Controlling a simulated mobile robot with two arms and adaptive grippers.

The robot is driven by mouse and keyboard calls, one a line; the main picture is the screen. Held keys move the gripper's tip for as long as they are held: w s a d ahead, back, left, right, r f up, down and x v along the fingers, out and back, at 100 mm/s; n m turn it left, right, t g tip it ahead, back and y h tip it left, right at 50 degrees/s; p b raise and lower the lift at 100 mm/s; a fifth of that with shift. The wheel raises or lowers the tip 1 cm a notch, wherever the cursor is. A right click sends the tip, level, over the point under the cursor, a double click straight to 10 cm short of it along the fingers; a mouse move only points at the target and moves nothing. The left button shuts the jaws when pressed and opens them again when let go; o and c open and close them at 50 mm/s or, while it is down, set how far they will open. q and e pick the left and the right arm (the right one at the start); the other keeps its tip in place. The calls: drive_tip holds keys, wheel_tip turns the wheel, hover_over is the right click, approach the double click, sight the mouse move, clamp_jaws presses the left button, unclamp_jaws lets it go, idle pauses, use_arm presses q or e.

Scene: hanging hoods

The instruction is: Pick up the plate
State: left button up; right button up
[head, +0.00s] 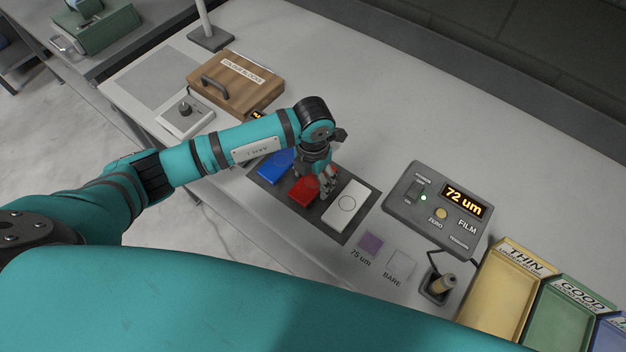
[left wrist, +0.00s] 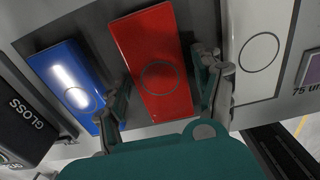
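Three flat plates lie on a dark mat (head: 326,228): a blue plate (head: 275,165), a red plate (head: 301,192) and a white plate (head: 346,208) with a circle outline. My left gripper (head: 327,190) hangs over the mat, above the red plate and beside the white one. In the left wrist view the red plate (left wrist: 152,60) shows between my open, empty fingers (left wrist: 160,88), with the blue plate (left wrist: 66,78) to its left and the white plate (left wrist: 258,50) to its right. Whether the fingers touch the red plate, I cannot tell. My right gripper is not in view.
A film gauge (head: 438,208) reading 72 um stands right of the mat. A probe in its holder (head: 440,286), a purple sample (head: 370,244), and yellow THIN (head: 495,297) and green GOOD (head: 556,318) trays are near it. A brown case (head: 236,84) stands at the back left.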

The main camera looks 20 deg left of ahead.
use_arm(q)
drive_tip(key=c, duration=1)
drive_tip(key=shift+r, duration=0.1)
